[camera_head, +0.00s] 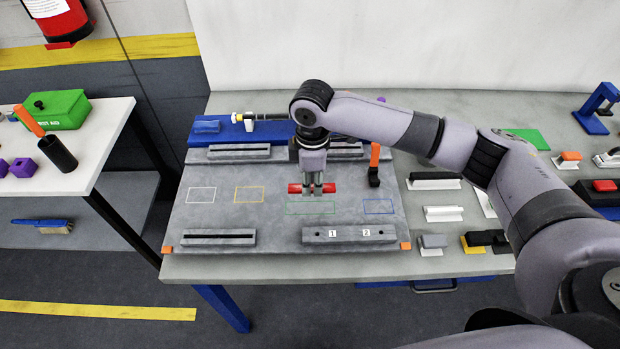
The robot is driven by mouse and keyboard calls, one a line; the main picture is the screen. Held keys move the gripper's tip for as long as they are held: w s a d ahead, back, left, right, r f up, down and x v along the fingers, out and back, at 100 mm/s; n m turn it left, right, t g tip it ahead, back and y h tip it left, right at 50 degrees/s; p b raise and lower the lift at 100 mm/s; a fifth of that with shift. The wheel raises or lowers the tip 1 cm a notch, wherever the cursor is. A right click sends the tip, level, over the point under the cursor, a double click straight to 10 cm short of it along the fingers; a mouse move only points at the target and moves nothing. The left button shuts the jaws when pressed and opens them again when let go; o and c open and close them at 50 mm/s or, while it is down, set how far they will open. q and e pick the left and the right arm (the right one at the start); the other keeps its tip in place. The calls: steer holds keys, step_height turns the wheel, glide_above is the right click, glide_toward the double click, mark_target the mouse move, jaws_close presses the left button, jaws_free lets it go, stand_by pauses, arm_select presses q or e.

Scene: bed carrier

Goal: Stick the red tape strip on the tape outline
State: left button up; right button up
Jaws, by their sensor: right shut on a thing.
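My right gripper (312,188) points down over the grey work board (265,212) and is shut on the red tape strip (328,188), which shows on both sides of the fingers. The strip is level and lies just behind the green outline (308,208) in the picture; I cannot tell how high it is above the board. A white outline (201,195), a yellow outline (248,194) and a blue outline (378,206) are also on the board, all empty. My left gripper is not in view.
A slotted grey block (207,238) and a block numbered 1 and 2 (350,235) line the board's front. An orange-handled tool (374,165) stands right of my gripper. Several tools crowd the table's right side. A white side table (90,150) stands left.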

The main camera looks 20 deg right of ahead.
steer(key=shift+a+r+p, duration=0.1)
steer(key=shift+a+p, duration=0.15)
steer(key=shift+p, duration=0.05)
steer(key=shift+r+p, duration=0.1)
steer(key=shift+p, duration=0.4)
steer(key=shift+f+b, duration=0.35)
steer(key=shift+f, duration=0.9)
steer(key=shift+f+b, duration=0.35)
steer(key=shift+f, duration=0.35)
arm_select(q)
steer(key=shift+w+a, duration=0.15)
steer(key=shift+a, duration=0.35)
arm_select(e)
steer(key=shift+f, duration=0.5)
steer(key=shift+r+p, duration=0.15)
steer(key=shift+p, duration=0.3)
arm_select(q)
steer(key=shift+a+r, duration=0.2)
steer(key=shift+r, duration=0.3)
